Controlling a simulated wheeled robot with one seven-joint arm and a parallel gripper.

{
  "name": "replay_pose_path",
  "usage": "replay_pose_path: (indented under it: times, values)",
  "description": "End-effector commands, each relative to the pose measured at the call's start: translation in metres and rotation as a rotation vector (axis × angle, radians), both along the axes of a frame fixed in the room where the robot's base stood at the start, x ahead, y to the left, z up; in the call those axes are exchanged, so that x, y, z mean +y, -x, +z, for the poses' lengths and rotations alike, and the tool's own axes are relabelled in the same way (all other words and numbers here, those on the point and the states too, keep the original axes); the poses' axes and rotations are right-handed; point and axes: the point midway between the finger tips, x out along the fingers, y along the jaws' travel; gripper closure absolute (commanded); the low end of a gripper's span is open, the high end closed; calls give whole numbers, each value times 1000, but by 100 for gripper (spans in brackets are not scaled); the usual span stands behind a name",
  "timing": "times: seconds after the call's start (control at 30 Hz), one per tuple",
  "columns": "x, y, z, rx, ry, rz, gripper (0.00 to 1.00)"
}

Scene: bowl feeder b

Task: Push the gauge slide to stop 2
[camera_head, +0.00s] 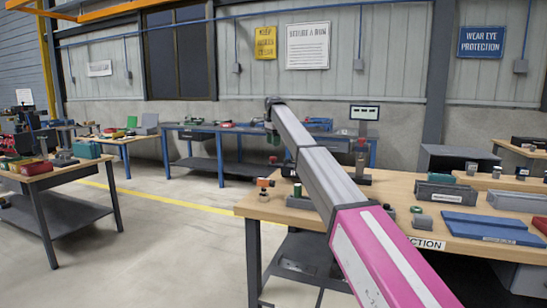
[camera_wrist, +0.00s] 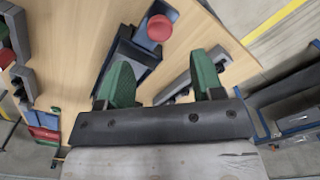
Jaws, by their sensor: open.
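My gripper (camera_wrist: 162,68) has two green-padded fingers held apart with nothing gripped between them. It points down over the wooden bench (camera_wrist: 90,45). Beyond the fingers, a red round knob (camera_wrist: 159,28) tops a dark blue-grey fixture (camera_wrist: 126,58), which runs down toward the left finger. A grey rail-like part (camera_wrist: 182,84) lies near the right finger and is partly hidden by it. I cannot tell for sure which part is the gauge slide, and no stop number is readable. In the head view my gripper (camera_head: 273,145) hangs near the bench's far left corner.
The bench (camera_head: 460,205) carries an orange-topped piece (camera_head: 264,186), a dark post (camera_head: 361,165), grey bins (camera_head: 447,193) and a blue tray (camera_head: 490,227). A small display (camera_head: 364,112) stands behind. Open floor (camera_head: 165,225) lies left of the bench.

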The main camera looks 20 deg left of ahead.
Motion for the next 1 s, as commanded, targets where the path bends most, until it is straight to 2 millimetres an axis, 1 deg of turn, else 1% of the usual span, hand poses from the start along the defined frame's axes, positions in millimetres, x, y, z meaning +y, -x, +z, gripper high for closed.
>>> replay_pose_path:
  times: [0.03,0.2,0.3,0.4,0.53,0.73,0.77,0.8,0.87,0.9,0.93,0.97,1.0]
  values:
    - [-1,1,-10,1,1,0,39]
    - [-1,1,-41,1,1,0,39]
    - [-1,1,-57,0,0,0,39]
    - [0,1,-68,0,0,0,39]
    - [0,0,-74,0,0,0,39]
    - [0,0,-74,-1,-1,0,39]
    - [0,0,-74,-1,-1,0,43]
    - [0,0,-74,-1,-1,0,56]
    - [0,0,-74,-1,-1,0,75]
    - [0,0,-74,-1,-1,0,88]
    - [0,0,-74,-1,-1,0,98]
    - [0,0,-74,-1,-1,0,100]
    - [0,0,-74,-1,-1,0,100]
